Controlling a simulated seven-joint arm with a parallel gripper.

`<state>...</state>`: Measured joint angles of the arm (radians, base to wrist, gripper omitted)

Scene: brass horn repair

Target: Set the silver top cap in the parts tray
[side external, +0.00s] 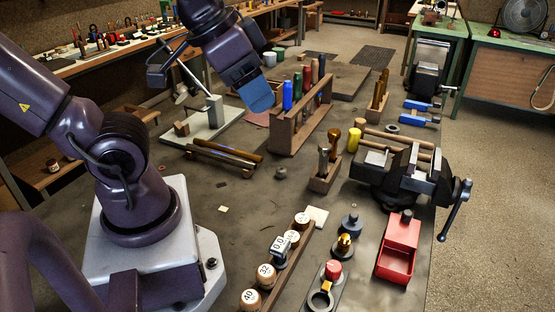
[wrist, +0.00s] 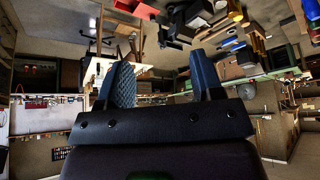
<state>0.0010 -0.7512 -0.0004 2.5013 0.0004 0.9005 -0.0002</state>
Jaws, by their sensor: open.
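My gripper (side external: 259,97) hangs high over the back left of the bench, its blue fingers pointing down. In the wrist view its two blue fingers (wrist: 164,78) stand apart with nothing between them. A small grey cylindrical piece (side external: 280,173) sits alone on the bench, below and in front of my gripper; it may be the silver top cap, but it is too small to be sure. A red open-fronted tray (side external: 397,263) stands at the front right and is likely the parts tray; its visible floor looks empty. I cannot make out the cap in the wrist view.
A wooden rack (side external: 300,130) of colored-handled tools stands right of my gripper. A black vise (side external: 405,170) sits at the right edge. A small wooden block (side external: 325,178) holds tools. Bare bench surrounds the grey piece.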

